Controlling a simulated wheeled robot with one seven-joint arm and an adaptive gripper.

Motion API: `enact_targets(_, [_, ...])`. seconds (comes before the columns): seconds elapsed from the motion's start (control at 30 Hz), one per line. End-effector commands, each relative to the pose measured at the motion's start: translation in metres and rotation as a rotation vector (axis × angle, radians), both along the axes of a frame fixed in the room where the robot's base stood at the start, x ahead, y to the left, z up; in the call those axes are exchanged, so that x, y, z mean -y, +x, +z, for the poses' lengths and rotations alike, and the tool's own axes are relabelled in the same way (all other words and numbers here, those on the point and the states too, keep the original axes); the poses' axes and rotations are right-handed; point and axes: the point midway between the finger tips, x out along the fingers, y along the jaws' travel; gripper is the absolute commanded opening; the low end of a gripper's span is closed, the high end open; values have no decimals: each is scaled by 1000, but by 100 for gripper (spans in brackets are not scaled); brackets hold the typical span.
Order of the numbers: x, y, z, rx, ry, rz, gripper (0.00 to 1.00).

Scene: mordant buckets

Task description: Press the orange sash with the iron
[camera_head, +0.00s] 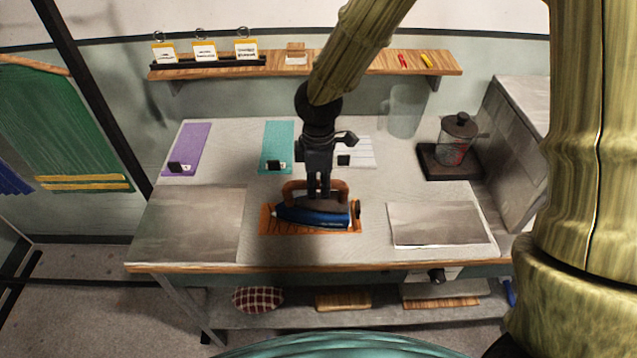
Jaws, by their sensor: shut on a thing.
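A blue iron (305,215) with a brown handle lies over the orange sash (268,222) on the table, near its front middle. The sash shows at the left, right and front edges of the iron. My gripper (319,188) comes down from above and is shut on the iron's handle. The iron's sole is hidden, so I cannot tell whether it touches the sash.
Purple (187,146) and teal (277,142) cloths lie behind. Grey sheets lie left (190,222) and right (437,224) of the sash. A clear pitcher (403,110) and a dark-lidded pot (458,135) stand at the back right. A wooden shelf (380,62) runs along the wall.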

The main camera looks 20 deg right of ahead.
Motion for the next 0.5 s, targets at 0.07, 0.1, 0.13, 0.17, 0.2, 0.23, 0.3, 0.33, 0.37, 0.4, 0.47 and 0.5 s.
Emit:
enact_targets(0.07, [0,1,0,1,1,0,0])
enact_targets(0.1, [0,1,0,1,1,0,0])
enact_targets(0.13, [0,1,-1,1,1,0,0])
enact_targets(0.17, [0,1,-1,1,0,0,0])
enact_targets(0.2, [0,1,-1,1,0,0,0])
enact_targets(0.23, [0,1,-2,1,0,0,0])
enact_targets(0.3, [0,1,-2,1,0,0,0])
enact_targets(0.33, [0,1,-3,1,0,0,0])
enact_targets(0.37, [0,1,-3,1,0,0,0])
enact_targets(0.4, [0,1,-3,1,0,0,0])
enact_targets(0.47, [0,1,-4,1,0,0,0])
enact_targets(0.5, [0,1,-4,1,0,0,0])
